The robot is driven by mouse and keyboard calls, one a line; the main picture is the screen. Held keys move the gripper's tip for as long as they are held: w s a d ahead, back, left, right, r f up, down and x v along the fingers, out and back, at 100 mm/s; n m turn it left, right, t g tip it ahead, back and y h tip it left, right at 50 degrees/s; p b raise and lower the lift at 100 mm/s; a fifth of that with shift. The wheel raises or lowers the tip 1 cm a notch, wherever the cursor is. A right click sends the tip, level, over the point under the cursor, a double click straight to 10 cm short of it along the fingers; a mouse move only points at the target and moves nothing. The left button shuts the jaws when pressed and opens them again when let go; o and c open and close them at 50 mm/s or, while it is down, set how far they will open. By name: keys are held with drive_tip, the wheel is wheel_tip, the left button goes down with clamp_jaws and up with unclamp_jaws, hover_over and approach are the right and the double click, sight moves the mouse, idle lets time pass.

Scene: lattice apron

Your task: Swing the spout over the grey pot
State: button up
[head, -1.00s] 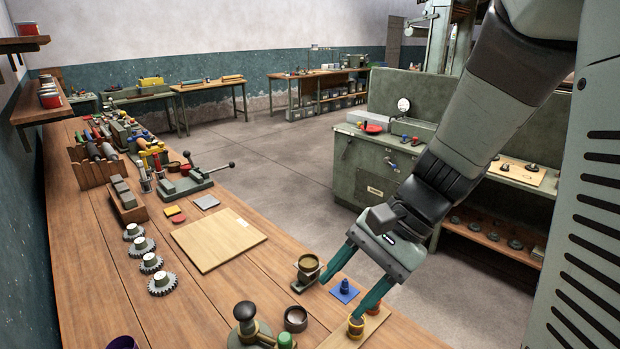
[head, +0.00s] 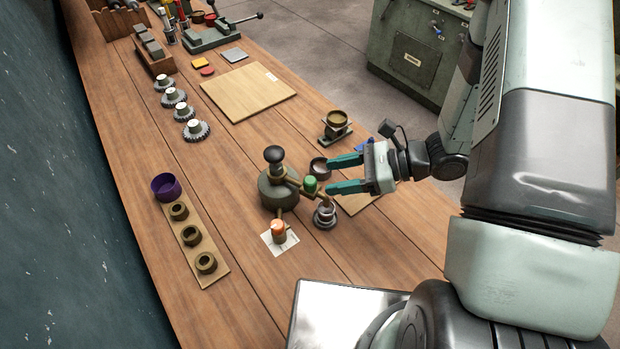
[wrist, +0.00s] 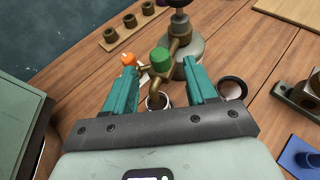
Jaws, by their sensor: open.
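The spout (head: 292,181) is a brass arm reaching right from a round grey base (head: 277,192) with a black knob on top. A green cap (head: 310,185) stands on the arm; it shows in the wrist view (wrist: 160,60) too. A small grey pot (head: 325,215) stands by the spout's outer end; the end looks above or near its mouth, but I cannot tell exactly. My gripper (head: 331,175) is open and empty, just right of the green cap. In the wrist view the cap appears between the fingertips, and no contact shows.
A dark round dish (head: 319,167) sits close behind the fingers. A purple cup (head: 166,187) and a board with brown rings (head: 192,238) lie left. A brass cup on a stand (head: 336,124) is behind.

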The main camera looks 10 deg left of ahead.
sight(315, 180)
drive_tip(key=x, duration=0.6)
drive_tip(key=shift+a+f, duration=0.2)
drive_tip(key=shift+a, duration=0.1)
clamp_jaws()
